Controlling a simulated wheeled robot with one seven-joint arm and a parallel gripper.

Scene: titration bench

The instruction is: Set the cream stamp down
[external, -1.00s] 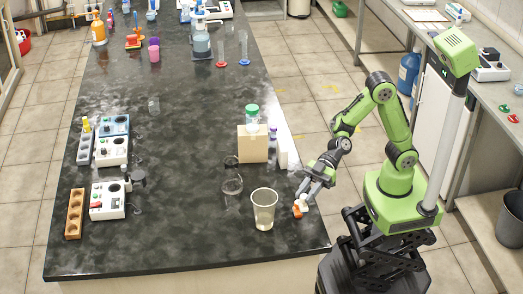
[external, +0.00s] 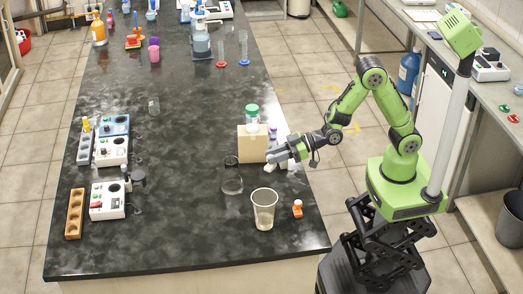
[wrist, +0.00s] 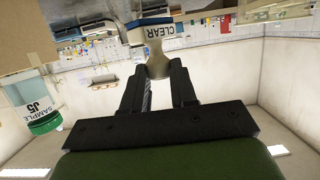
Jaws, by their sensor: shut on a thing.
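The cream stamp shows in the wrist view (wrist: 158,64), with a cream handle, a blue band and a label reading CLEAR. My gripper (wrist: 158,76) is shut on its handle, one finger on each side. In the external view my gripper (external: 273,157) is over the right side of the black bench (external: 190,190), in front of the cardboard box. The stamp is small and pale there, under the fingertips. It seems held above the bench top, but the height is hard to tell.
A cardboard box (external: 246,146) with a green-capped sample jar (external: 252,122) stands just behind my gripper. A glass dish (external: 232,184), a large beaker (external: 264,211) and an orange stamp (external: 297,210) stand nearer the front edge. The middle of the bench is mostly clear.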

